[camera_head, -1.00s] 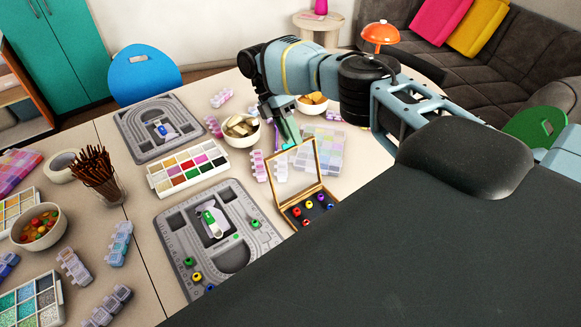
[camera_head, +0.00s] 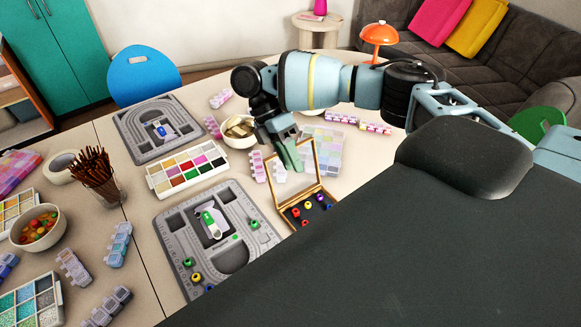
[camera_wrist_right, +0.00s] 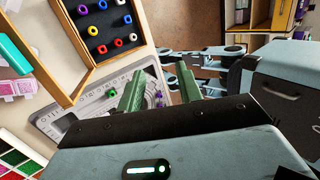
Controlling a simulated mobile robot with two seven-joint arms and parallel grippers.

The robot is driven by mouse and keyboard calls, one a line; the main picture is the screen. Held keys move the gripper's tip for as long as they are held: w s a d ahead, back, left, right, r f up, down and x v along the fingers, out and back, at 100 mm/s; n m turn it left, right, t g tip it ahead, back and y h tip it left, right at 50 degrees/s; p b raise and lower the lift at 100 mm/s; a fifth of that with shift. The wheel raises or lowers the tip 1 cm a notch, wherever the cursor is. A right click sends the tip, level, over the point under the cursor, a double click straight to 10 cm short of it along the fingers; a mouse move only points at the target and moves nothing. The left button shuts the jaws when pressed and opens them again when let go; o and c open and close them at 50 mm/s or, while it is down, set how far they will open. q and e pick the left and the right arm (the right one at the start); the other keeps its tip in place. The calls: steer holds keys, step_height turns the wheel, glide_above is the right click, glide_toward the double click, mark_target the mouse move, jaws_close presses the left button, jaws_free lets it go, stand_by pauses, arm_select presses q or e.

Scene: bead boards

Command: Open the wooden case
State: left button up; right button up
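The wooden case (camera_head: 303,193) stands open on the table, its lid (camera_head: 318,165) raised steeply at the back left. The lid is a thin wooden frame with a see-through pane. The dark tray inside holds several coloured beads. In the right wrist view the case (camera_wrist_right: 146,28) is at the upper left, its lid frame (camera_wrist_right: 55,78) left of the tray. My right gripper (camera_head: 289,157) is at the lid's upper part in the head view; contact cannot be told. In the wrist view its green fingers (camera_wrist_right: 160,86) are apart with nothing between them. My left gripper is not in view.
A grey bead board (camera_head: 180,228) lies left of the case. A white paint-like palette (camera_head: 160,186) and pale bead boxes (camera_head: 258,166) lie behind it.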

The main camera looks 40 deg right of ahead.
steer(key=shift+s+a+r, duration=0.15)
steer(key=shift+s+a, duration=0.65)
steer(key=shift+s, duration=0.25)
steer(key=shift+s+a+r, duration=0.1)
steer(key=shift+s+a, duration=0.7)
steer(key=shift+s, duration=0.25)
steer(key=s+a+f+m+t+y, duration=0.2)
steer(key=s+a+f+m+t, duration=0.1)
steer(key=s+a+f, duration=0.5)
steer(key=s+a+f+m+t+y, duration=0.25)
steer(key=s+a+f, duration=0.25)
steer(key=a+f, duration=0.45)
steer(key=s+d+m+t+h, duration=0.3)
steer(key=s+d+m+t, duration=0.1)
steer(key=s+d+m, duration=0.7)
steer(key=w+a+f+n+t+y, duration=0.1)
steer(key=w+f+t, duration=0.6)
steer(key=f, duration=0.3)
steer(key=shift+w+f, duration=0.25)
steer(key=shift+f, duration=0.05)
